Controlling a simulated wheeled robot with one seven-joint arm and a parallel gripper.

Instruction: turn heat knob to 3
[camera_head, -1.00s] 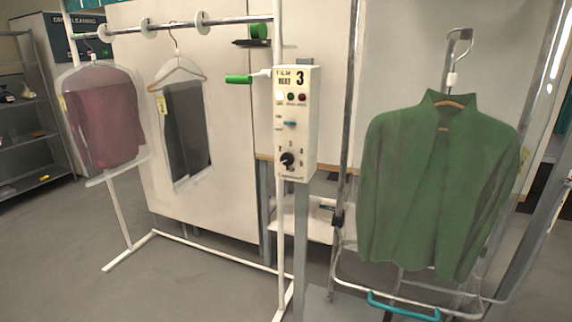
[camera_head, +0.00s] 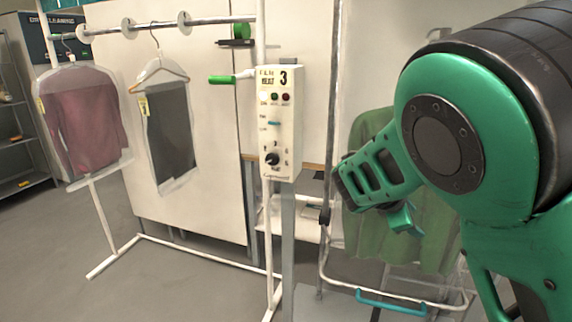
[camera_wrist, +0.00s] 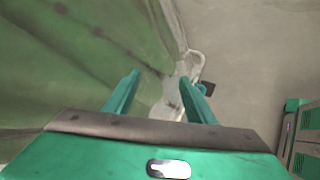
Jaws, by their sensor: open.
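The heat knob (camera_head: 272,159) is a black round knob low on the front of a white control box (camera_head: 284,118) on a post, in the head view. The box has a large 3 printed at its top, small coloured lamps and a teal lever. Small marks ring the knob, but its setting is too small to read. My gripper (camera_head: 372,205) is right of the box and lower than the knob, in front of the green jacket, apart from both. In the wrist view its two teal fingers (camera_wrist: 160,95) are spread with nothing between them.
The green jacket (camera_head: 360,150) hangs behind my arm; its cloth fills the left of the wrist view (camera_wrist: 60,60). A rail (camera_head: 200,22) holds a bagged maroon garment (camera_head: 90,135) and a bagged dark garment (camera_head: 172,125). A green handle (camera_head: 222,79) sticks out left of the box.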

